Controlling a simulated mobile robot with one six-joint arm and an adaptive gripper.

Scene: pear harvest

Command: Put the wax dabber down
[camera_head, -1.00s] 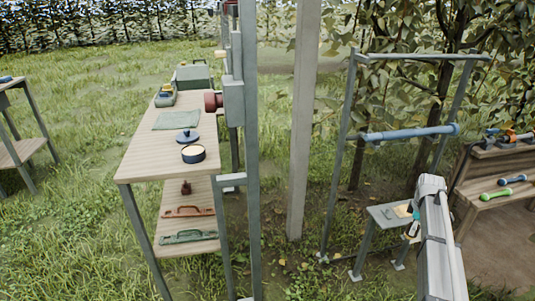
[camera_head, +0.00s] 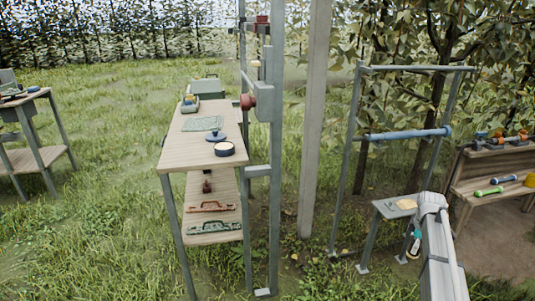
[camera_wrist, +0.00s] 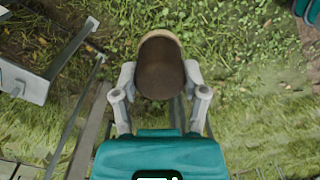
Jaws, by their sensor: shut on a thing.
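The wax dabber (camera_wrist: 160,70) appears in the wrist view as a dark brown rounded cylinder with a tan rim at its far end. My gripper (camera_wrist: 160,78) is shut on it, one grey finger on each side. The dabber is above grass, clear of any surface in the wrist view. In the head view my gripper (camera_head: 414,244) hangs at the end of my arm at the lower right, just beside the small grey stand; the dabber is hard to make out there. An open dark blue pot (camera_head: 224,150) with cream contents sits on the wooden table.
The wooden table (camera_head: 181,153) also holds a blue lid (camera_head: 217,138) and green cloth (camera_head: 203,124); its lower shelf holds a red handled tool (camera_head: 211,207) and a green one (camera_head: 214,228). A grey post (camera_head: 276,200), small stand (camera_head: 383,206) and bench (camera_head: 480,191) stand right of it.

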